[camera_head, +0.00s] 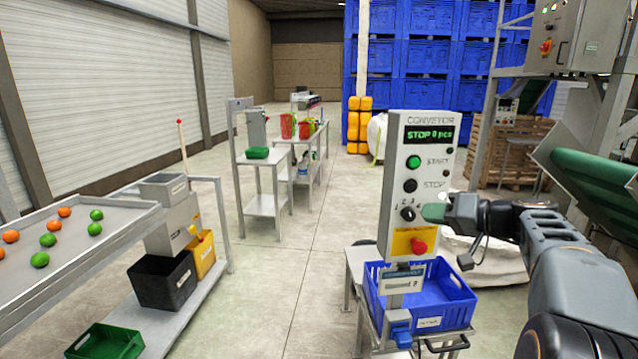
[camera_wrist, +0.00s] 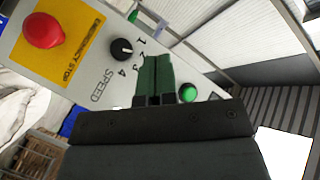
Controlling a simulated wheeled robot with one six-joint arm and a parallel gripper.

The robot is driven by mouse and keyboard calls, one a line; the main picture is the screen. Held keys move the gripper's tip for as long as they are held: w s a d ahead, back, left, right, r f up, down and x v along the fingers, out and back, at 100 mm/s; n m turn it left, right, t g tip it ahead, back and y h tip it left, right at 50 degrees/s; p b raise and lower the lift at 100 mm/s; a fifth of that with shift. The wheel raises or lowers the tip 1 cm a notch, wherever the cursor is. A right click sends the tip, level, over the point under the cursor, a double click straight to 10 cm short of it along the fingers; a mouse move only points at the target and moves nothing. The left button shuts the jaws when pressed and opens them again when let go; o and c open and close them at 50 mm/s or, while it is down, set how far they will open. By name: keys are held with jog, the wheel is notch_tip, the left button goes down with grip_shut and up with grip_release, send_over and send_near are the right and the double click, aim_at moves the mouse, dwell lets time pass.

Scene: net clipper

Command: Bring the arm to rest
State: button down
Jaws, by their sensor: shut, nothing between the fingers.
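My arm reaches in from the right in the head view. My gripper (camera_head: 436,212) has green fingers and is at the right edge of the grey conveyor control panel (camera_head: 396,150), near its speed knob (camera_head: 408,214). In the wrist view my gripper (camera_wrist: 155,78) has its two green fingers together with nothing between them. The black speed knob (camera_wrist: 121,49) shows just left of the fingertips. I cannot tell whether the fingers touch the panel. The panel's display reads "STOP 0 pcs".
A red emergency stop button (camera_head: 418,246) sits below the knob. A blue crate (camera_head: 450,300) stands beneath the panel. A sorting table (camera_head: 70,250) with orange and green fruit is at left. A green conveyor (camera_head: 590,180) is at right. The middle floor is clear.

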jog(key=s+a+f+m+g+h+p, duration=0.1)
jog(key=s+f+m+g+h, duration=0.2)
jog(key=f, duration=0.4)
jog(key=s+a+f+m+g+h, duration=0.2)
jog(key=s+f, duration=0.2)
jog(key=f, duration=0.3)
jog(key=s+a+f+n+g+h+p, duration=0.1)
jog(key=s+a+f+n+h, duration=0.1)
jog(key=s+a, duration=0.2)
jog(key=s+a+f+n+g+h+p, duration=0.1)
jog(key=s+a+n+h+p, duration=0.1)
jog(key=s+a, duration=0.3)
jog(key=shift+s+f+n+h, duration=0.35)
jog(key=shift+s+n+h, duration=0.45)
jog(key=shift+s, duration=1.3)
jog(key=shift+a, duration=0.1)
